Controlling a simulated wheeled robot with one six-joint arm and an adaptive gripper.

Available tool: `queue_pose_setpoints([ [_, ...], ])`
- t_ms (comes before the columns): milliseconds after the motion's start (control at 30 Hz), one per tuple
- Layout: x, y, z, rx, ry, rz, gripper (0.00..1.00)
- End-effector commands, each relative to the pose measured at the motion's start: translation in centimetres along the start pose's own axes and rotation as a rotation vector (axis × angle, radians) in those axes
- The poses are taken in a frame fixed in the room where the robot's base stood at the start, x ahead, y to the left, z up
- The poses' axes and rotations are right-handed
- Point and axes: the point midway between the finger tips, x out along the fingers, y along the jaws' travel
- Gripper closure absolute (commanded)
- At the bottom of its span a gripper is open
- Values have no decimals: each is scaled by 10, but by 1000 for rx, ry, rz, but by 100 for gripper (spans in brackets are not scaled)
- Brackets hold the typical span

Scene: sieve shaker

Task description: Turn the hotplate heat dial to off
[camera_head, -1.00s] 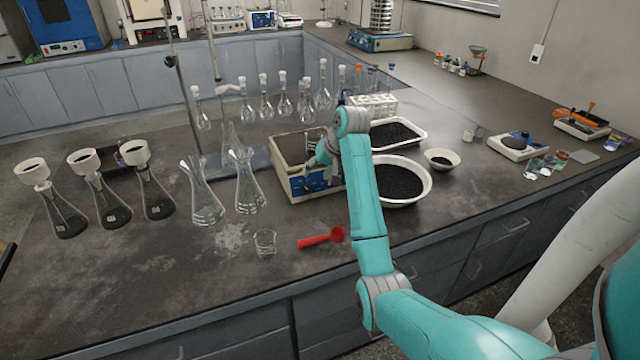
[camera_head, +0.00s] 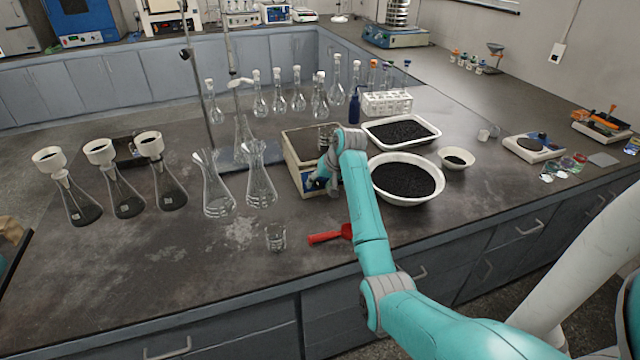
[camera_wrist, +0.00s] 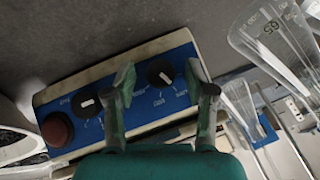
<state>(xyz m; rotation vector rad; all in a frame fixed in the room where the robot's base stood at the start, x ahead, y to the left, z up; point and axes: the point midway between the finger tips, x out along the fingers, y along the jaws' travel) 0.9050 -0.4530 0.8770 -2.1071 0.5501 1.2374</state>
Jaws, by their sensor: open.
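The hotplate (camera_head: 303,146) is a cream box with a dark top and a blue front panel. In the wrist view its blue panel (camera_wrist: 125,92) carries two black dials with white pointer marks and a dark red round knob (camera_wrist: 56,130). One dial (camera_wrist: 161,73) sits between my fingertips; the other dial (camera_wrist: 88,103) is left of my left finger. The print is too small to tell which dial is heat. My gripper (camera_wrist: 159,74) is open, with a green-padded finger on each side of the first dial. In the head view my gripper (camera_head: 325,180) is at the panel, partly hidden by my arm.
Glass flasks (camera_head: 262,185) stand just left of the hotplate. A white bowl of black grains (camera_head: 430,190) and a white tray (camera_head: 435,132) are close on its right. A red scoop (camera_head: 328,237) and a beaker (camera_head: 276,238) lie in front. The front-left bench is mostly clear.

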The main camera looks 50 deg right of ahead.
Motion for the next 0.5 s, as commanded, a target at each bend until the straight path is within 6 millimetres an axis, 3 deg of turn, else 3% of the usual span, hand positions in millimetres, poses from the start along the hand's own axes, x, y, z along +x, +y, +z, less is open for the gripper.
queue_pose_setpoints([
  [233, 1, 0, 0, 0, 1, 0, 45],
  [467, 1, 0, 0, 0, 1, 0, 100],
  [500, 1, 0, 0, 0, 0, 0, 100],
])
